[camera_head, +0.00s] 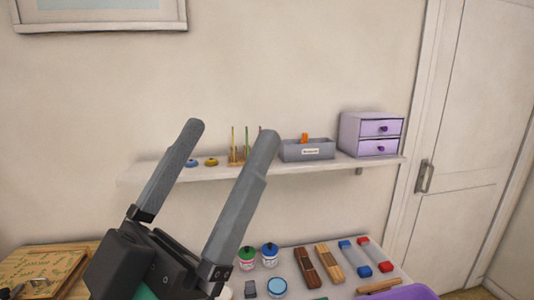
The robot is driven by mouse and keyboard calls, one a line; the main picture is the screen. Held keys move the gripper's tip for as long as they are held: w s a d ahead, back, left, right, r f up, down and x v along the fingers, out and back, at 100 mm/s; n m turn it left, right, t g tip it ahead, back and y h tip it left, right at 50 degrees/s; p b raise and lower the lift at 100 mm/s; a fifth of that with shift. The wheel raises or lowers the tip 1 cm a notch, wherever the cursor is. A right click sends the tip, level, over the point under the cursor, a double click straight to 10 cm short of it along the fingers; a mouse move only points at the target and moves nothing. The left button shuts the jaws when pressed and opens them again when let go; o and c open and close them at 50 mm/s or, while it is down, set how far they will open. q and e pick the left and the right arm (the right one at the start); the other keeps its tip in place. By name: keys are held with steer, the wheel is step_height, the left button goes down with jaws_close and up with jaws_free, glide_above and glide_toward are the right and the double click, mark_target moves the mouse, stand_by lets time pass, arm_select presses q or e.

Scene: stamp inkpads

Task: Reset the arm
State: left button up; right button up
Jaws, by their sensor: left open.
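My left gripper (228,132) fills the lower left middle of the head view. Its two grey fingers point up and stand wide apart, with nothing between them but the wall and part of the shelf behind. Its dark body hides part of the table. My right gripper does not show.
A wall shelf (375,161) holds a grey box (307,150), a purple drawer unit (371,134) and small items. On the table are jars (270,255), wooden blocks (329,263), blue and red-ended pieces (355,258) and a purple container (410,292). A patterned board (40,262) lies left.

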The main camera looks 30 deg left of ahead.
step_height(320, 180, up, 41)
steer(key=p, duration=4.1)
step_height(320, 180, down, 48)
steer(key=b, duration=4.9)
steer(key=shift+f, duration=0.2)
